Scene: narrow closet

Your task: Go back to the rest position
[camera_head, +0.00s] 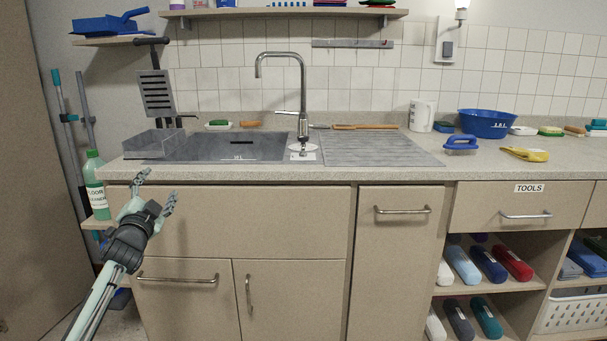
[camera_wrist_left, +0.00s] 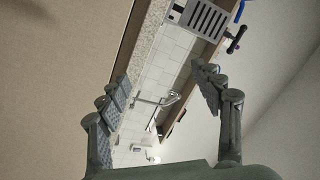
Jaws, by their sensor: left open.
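My left gripper (camera_head: 157,188) is in front of the cabinet doors at the left, just below the counter's front edge in the head view. Its fingers point up and are spread apart with nothing between them. In the left wrist view the two fingers of the left gripper (camera_wrist_left: 162,88) also stand wide apart, with the tiled wall and the faucet (camera_wrist_left: 170,99) seen far off between them. My right gripper is in neither view.
A green bottle (camera_head: 95,185) stands close left of my left gripper. Cabinet handles (camera_head: 177,280) stick out below it.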

